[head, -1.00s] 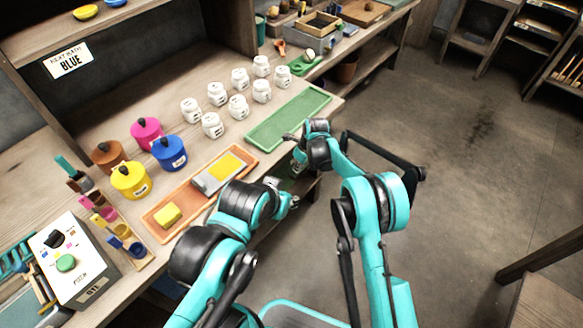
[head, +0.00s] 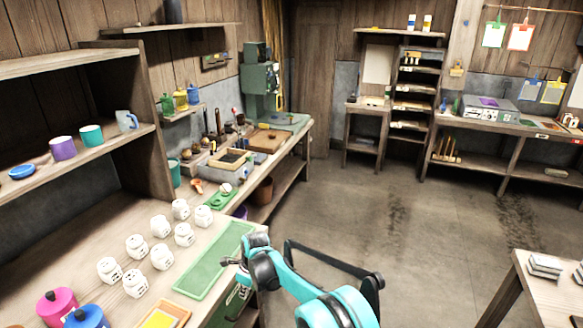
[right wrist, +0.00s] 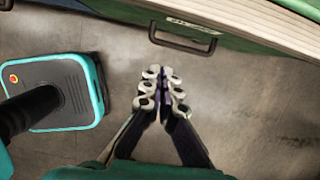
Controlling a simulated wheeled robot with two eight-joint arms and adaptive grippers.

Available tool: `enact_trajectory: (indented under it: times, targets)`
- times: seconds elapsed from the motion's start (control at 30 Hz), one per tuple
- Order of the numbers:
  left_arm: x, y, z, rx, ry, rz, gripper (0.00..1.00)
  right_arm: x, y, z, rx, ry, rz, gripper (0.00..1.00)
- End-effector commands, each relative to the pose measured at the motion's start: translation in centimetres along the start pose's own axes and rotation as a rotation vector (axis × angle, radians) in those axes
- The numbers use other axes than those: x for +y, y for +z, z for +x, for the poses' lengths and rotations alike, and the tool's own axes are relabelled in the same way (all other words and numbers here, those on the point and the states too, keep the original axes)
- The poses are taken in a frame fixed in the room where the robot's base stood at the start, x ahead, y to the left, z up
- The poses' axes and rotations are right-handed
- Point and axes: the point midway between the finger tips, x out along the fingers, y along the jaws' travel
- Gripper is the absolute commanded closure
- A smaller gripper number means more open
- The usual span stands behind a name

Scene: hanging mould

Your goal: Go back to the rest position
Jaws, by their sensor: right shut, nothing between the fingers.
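My right gripper (head: 236,262) shows at the lower middle of the head view, just off the front edge of the workbench beside the green tray (head: 215,262). In the right wrist view my right gripper (right wrist: 164,80) has its fingers together with nothing between them, above the grey floor. It is apart from the drawer handle (right wrist: 183,38) in that view. My left gripper is outside both current views.
A pink pot (head: 57,306) and a blue pot (head: 87,318) stand at the lower left. A table (head: 545,290) stands at the right. The floor (head: 400,215) between is clear.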

Motion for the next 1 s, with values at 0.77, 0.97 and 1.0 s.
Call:
enact_trajectory:
  times: [0.77, 0.97, 1.0]
  targets:
    - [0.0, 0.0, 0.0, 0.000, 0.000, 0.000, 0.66, 5.7, -24.7, -27.7, 0.205, -0.337, -1.186, 1.00]
    - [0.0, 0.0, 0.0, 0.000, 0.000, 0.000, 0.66, 10.8, -31.6, -29.1, 0.369, -0.370, -1.510, 1.00]
    - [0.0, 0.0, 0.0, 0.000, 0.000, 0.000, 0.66, 11.7, -32.8, -29.0, 0.403, -0.371, -1.569, 1.00]
